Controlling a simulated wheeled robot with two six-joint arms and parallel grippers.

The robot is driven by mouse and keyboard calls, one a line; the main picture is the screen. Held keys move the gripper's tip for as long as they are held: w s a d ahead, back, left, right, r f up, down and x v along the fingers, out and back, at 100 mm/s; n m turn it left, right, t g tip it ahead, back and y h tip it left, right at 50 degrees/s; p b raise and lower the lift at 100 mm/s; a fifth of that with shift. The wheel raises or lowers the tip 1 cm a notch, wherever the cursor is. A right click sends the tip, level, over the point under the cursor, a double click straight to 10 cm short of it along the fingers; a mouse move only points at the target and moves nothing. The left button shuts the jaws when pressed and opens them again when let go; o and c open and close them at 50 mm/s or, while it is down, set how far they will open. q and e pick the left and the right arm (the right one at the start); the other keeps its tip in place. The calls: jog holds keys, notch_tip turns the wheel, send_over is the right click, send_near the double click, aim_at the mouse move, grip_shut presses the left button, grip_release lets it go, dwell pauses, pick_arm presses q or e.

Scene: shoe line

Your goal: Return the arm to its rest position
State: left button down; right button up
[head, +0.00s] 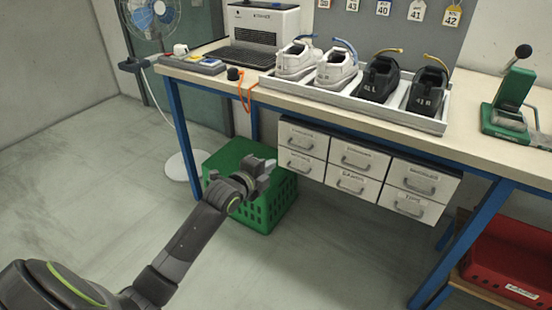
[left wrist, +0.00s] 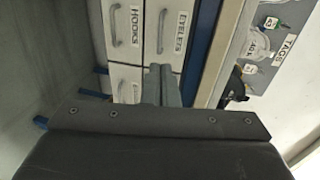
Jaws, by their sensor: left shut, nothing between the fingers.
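My left arm reaches in from the lower left in the head view. Its gripper (head: 266,168) is shut and empty, in front of the workbench, below the tabletop edge and above the green crate. In the left wrist view the closed fingers (left wrist: 161,85) point toward the drawer fronts, with nothing held between them. My right gripper is not in either view.
The workbench (head: 470,140) carries a tray (head: 350,112) with two white and two black shoes. Labelled drawers (head: 358,158) hang under it. A green crate (head: 272,214) stands on the floor, a red bin (head: 505,262) at right. Floor at left is clear before the fan (head: 152,14).

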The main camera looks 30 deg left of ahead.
pick_arm(q)
jog(key=shift+s, duration=0.15)
